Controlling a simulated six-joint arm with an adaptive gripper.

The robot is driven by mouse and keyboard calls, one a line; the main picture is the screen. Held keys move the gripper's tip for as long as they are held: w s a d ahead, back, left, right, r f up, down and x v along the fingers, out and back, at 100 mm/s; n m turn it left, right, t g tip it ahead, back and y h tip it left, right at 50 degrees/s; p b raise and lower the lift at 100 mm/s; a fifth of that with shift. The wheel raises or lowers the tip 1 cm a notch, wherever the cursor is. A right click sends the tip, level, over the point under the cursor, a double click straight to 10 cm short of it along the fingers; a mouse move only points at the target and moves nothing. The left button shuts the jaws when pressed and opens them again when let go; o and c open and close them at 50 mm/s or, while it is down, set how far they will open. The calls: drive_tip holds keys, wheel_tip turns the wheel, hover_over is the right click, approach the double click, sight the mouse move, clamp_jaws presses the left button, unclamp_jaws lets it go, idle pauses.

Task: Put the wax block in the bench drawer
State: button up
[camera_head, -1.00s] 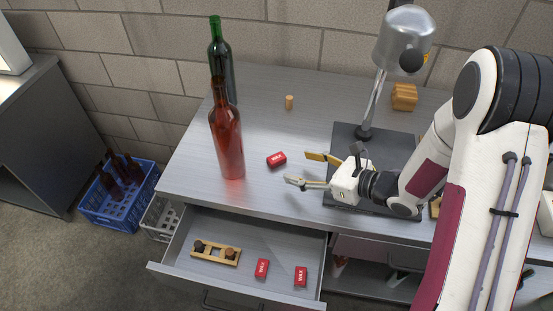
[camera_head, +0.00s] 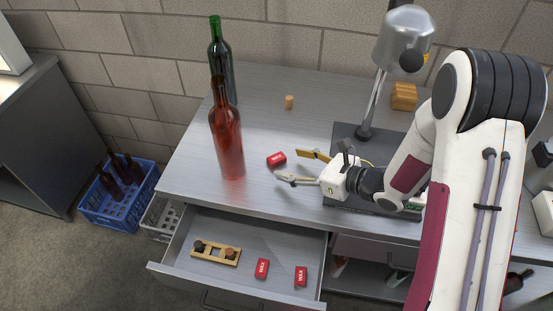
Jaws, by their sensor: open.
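A red wax block (camera_head: 277,159) with a white label lies on the bench top (camera_head: 200,184), right of the red bottle. My gripper (camera_head: 290,166) is open, its fingers pointing left, at the block's right and front side. No contact with the block can be made out. The bench drawer (camera_head: 186,272) is pulled out below the bench top. Two more red wax blocks lie in it, one (camera_head: 262,268) near the middle and one (camera_head: 301,276) at the right. A wooden holder (camera_head: 230,258) with dark and brown round pieces lies in its left part.
A red bottle (camera_head: 228,140) and a green bottle (camera_head: 221,60) stand at the bench's left. A cork (camera_head: 289,102) stands behind the block. A lamp (camera_head: 403,42) stands on a dark board behind my gripper. A blue crate (camera_head: 120,210) of bottles is on the floor.

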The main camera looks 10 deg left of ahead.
sight(276, 157)
drive_tip(key=shift+r+x, duration=0.15)
drive_tip(key=shift+x, duration=1.05)
drive_tip(key=shift+r+x, duration=0.15)
drive_tip(key=shift+x, duration=1)
drive_tip(key=shift+w+a, duration=0.1)
drive_tip(key=shift+w, duration=0.1)
drive_tip(key=c, duration=1.1)
drive_tip(key=shift+r, duration=0.1)
wheel_tip(276, 157, up, 10)
drive_tip(key=shift+f, duration=0.2)
